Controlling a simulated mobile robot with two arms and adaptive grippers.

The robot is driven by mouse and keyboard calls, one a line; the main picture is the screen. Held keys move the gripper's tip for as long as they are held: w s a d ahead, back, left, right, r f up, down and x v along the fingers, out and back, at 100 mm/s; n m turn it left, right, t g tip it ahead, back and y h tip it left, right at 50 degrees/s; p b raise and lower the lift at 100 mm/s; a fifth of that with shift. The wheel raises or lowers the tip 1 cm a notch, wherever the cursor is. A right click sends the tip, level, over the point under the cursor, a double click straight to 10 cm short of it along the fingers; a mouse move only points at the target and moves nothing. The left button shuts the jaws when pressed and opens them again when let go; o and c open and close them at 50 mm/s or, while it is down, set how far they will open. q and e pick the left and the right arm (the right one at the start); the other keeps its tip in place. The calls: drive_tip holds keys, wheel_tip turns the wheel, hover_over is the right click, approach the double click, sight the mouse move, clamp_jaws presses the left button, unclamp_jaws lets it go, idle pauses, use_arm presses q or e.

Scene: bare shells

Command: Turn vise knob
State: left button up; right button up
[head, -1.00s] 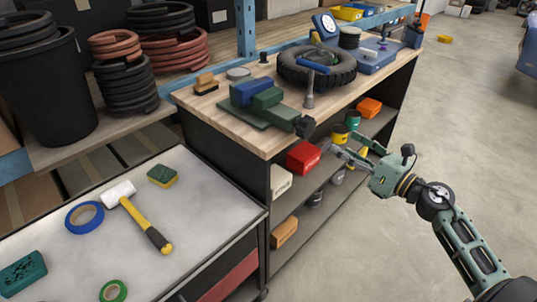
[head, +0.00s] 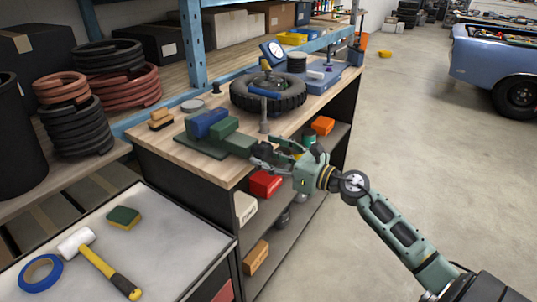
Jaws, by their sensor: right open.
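The vise (head: 213,132), with green and blue blocks on a green base, sits on the wooden workbench top. Its knob end is at the bench's front edge, partly hidden by my gripper. My right gripper (head: 266,155) is open, with its fingertips at the knob end of the vise. I cannot tell whether the fingers touch the knob. My left gripper is out of view.
A tire (head: 268,95) and an upright grey post (head: 264,116) stand on the bench behind the vise. Red bin (head: 265,184) and other boxes fill the shelves below. A cart (head: 165,240) holds a mallet (head: 100,262), sponge and tape.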

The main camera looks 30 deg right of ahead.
drive_tip(key=shift+c, duration=0.5)
drive_tip(key=c, duration=0.9)
drive_tip(key=shift+c, duration=0.2)
